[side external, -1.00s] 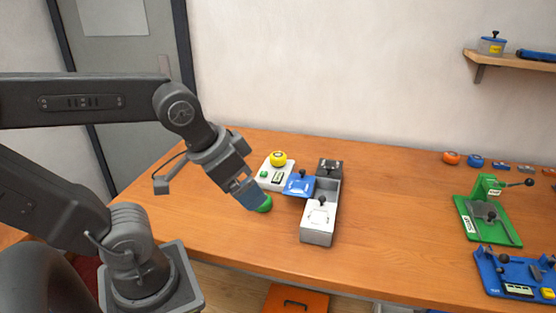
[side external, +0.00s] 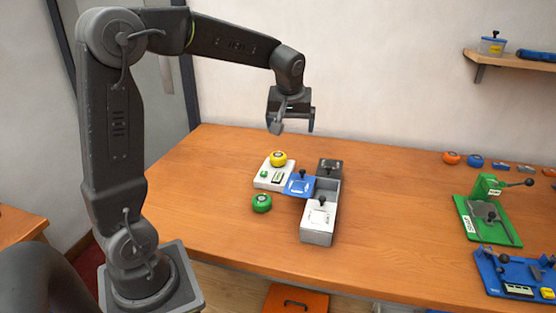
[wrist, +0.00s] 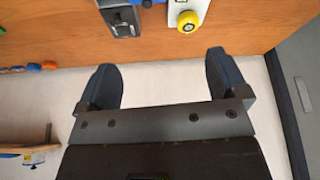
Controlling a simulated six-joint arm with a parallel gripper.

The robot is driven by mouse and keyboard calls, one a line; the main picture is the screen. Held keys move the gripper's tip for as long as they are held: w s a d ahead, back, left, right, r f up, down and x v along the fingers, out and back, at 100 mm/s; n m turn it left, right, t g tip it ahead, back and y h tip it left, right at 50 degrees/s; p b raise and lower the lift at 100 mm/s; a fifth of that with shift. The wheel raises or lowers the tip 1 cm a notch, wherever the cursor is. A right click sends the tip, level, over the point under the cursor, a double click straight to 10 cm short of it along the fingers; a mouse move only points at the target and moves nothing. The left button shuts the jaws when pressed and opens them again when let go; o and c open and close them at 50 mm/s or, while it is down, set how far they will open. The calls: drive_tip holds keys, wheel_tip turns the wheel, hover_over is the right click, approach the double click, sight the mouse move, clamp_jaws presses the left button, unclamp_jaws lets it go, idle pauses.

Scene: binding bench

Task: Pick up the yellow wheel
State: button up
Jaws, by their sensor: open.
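The yellow wheel (side external: 278,158) sits at the back end of a small white device (side external: 268,177) on the wooden bench. In the wrist view the yellow wheel (wrist: 188,22) shows near the top, beyond my fingertips. My gripper (side external: 292,128) is open and empty, raised above the back part of the bench. It is apart from the wheel, above and a little to its right in the side view. Both fingers (wrist: 160,75) show spread wide in the wrist view, with nothing between them.
A green wheel (side external: 262,203) lies in front of the white device. Green (side external: 487,218) and blue (side external: 515,275) devices stand far right. The wall is close behind the bench.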

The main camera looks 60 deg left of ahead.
drive_tip(key=w+a+f+n+g+y, duration=0.1)
drive_tip(key=w+a+f+n, duration=0.25)
drive_tip(key=a, duration=0.25)
drive_tip(key=w+a+f+n+g, duration=0.1)
drive_tip(key=w+a+f+n, duration=0.1)
drive_tip(key=a+f, duration=0.35)
hover_over(279, 155)
drive_tip(key=d, duration=0.3)
drive_tip(key=f, duration=0.6)
drive_tip(key=shift+s+a+f, duration=0.15)
drive_tip(key=shift+s+a, duration=0.1)
drive_tip(key=shift+s, duration=0.05)
drive_tip(key=shift+x, duration=3.2)
drive_tip(key=shift+a, duration=0.1)
drive_tip(key=shift+c, duration=0.3)
drive_tip(key=c, duration=1.1)
drive_tip(key=shift+o, duration=0.2)
drive_tip(key=shift+r, duration=0.2)
